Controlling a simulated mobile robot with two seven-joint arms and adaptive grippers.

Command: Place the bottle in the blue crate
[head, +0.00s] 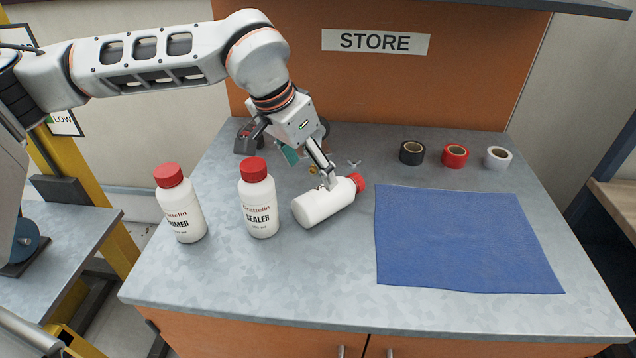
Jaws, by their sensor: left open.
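Three white bottles with red caps are on the grey metal worktop. One bottle (318,207) lies on its side, its cap pointing right and back. The SEALER bottle (259,205) stands upright left of it. A further bottle (181,205), its label partly readable as "IMER", stands upright at the left. My left gripper (328,182) is open, its fingers pointing down at the lying bottle near its shoulder; whether they touch it I cannot tell. I see no blue crate; a flat blue cloth (460,240) lies on the worktop's right half. My right gripper is not in view.
Black (412,153), red (455,156) and white (498,158) tape rolls stand along the back right of the worktop (330,290). Small items, partly hidden by my left arm, are at the back left. The front strip is clear. An orange STORE panel (460,85) rises behind.

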